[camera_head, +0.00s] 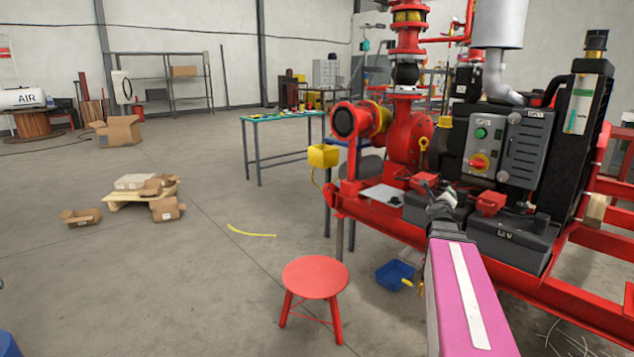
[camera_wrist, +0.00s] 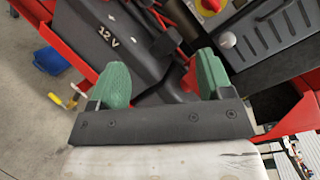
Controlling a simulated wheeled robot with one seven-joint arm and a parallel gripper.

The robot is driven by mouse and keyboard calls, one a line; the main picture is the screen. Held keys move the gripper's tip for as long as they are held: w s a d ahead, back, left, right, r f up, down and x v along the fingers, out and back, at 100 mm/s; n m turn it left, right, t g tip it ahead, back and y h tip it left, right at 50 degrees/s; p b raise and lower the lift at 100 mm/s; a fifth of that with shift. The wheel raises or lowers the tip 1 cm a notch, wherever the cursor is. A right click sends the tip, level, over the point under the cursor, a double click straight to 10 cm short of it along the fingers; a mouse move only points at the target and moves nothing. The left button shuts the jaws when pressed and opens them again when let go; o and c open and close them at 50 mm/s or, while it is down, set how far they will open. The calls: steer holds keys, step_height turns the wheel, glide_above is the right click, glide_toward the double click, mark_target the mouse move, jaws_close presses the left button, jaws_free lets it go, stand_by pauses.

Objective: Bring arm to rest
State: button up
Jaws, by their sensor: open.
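My gripper (camera_wrist: 163,78) shows in the wrist view with its two green fingers spread apart and nothing between them. In the head view my gripper (camera_head: 437,190) is at the end of my pink arm, in front of the red pump skid (camera_head: 395,225). It overlaps the dark batteries there; whether it touches them I cannot tell. A battery marked 12V (camera_wrist: 108,40) lies beyond the fingers in the wrist view. The control box (camera_head: 482,145) with a green button and a red-yellow knob stands behind my gripper.
A red stool (camera_head: 315,278) stands left of my arm. A blue bin (camera_head: 394,274) lies on the floor by the skid. A teal-topped table (camera_head: 282,117) is farther back. A pallet with boxes (camera_head: 140,192) is at left. The floor between is mostly clear.

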steer(key=s+a+f+n+g+y, duration=0.3)
steer(key=a+f+n+y, duration=0.2)
steer(key=a+f+n, duration=0.5)
steer(key=s+a+f+n+g+y, duration=0.3)
steer(key=a+f+n+y, duration=0.4)
steer(key=a+n, duration=0.4)
steer(key=s+a+f+n+g+h, duration=0.2)
steer(key=s+f+n+g, duration=0.2)
steer(key=s, duration=0.4)
steer(key=s+a+f+n+g+h, duration=0.2)
steer(key=s+f+n+g, duration=0.3)
steer(key=s+f, duration=0.3)
steer(key=shift+a+f+n+g, duration=0.3)
steer(key=shift+a+f+g, duration=0.1)
steer(key=shift+a+f, duration=0.15)
steer(key=shift+s, duration=0.1)
